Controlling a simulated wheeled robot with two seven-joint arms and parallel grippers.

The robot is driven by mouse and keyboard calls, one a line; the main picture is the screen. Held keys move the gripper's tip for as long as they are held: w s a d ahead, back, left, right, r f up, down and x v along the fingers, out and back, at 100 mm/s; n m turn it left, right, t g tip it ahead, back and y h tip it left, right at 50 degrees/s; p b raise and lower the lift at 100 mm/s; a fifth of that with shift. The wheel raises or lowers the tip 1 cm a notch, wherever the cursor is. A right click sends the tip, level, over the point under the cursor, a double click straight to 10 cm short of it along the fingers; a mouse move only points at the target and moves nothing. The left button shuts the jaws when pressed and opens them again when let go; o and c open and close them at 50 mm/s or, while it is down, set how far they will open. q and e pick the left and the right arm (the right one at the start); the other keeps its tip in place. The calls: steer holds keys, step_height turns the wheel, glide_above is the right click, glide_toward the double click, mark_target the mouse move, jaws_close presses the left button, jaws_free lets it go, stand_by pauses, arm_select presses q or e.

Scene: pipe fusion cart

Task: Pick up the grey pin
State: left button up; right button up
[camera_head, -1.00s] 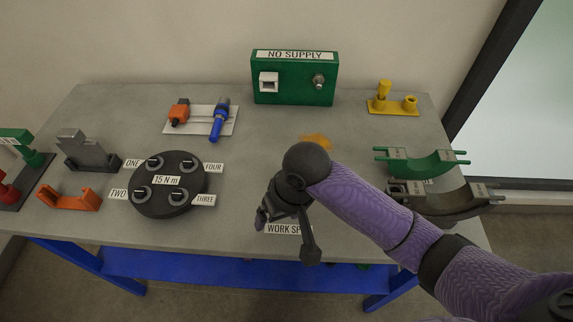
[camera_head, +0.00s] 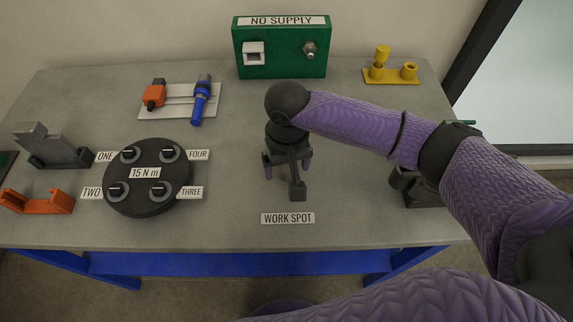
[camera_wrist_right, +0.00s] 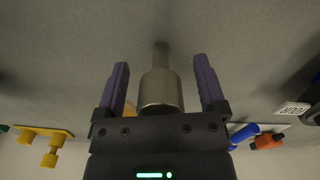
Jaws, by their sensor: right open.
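The grey pin (camera_wrist_right: 161,88) is a metal stepped cylinder, with a wide part near the gripper and a narrower part beyond. In the right wrist view it lies between the two purple fingers of my right gripper (camera_wrist_right: 162,85), with a gap on both sides. The right gripper is open and not closed on it. In the head view my right gripper (camera_head: 287,165) points down over the table's middle, behind the work spot label (camera_head: 288,218). There the pin is hidden by the gripper and wrist. My left gripper is not in view.
A black round plate (camera_head: 148,200) with several numbered posts stands to the left. A green "no supply" box (camera_head: 280,62), a white tray (camera_head: 178,112) with orange and blue tools, and a yellow fixture (camera_head: 390,74) are at the back. My right arm covers much of the right side.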

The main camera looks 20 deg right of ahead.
steer(key=shift+r, duration=0.1)
steer(key=shift+c, duration=0.4)
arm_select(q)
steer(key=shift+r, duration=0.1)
arm_select(e)
jaws_close()
steer(key=shift+r, duration=0.1)
